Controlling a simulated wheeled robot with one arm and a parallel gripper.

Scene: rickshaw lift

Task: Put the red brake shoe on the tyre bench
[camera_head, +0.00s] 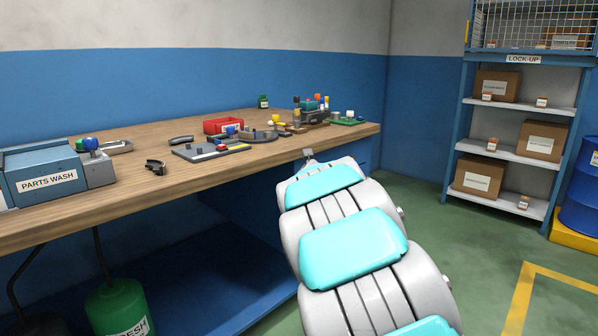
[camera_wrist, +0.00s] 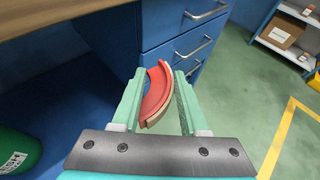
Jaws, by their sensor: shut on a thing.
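My gripper (camera_wrist: 159,98) is shut on the red brake shoe (camera_wrist: 154,92) in the wrist view. The shoe is a curved red piece with a pale lining along its outer edge, held between the two green fingers. It is in front of the blue drawers under a wooden-topped bench (camera_head: 240,151). In the head view my arm reaches toward the bench's front edge and hides the gripper and the shoe. I see no label that marks which bench is the tyre bench.
On the bench are a parts washer (camera_head: 47,180), a dark curved piece (camera_head: 155,166), a grey board (camera_head: 212,150), a red bin (camera_head: 222,126) and several small items. A shelving rack (camera_head: 511,153) with boxes stands at right. Green floor between them is clear.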

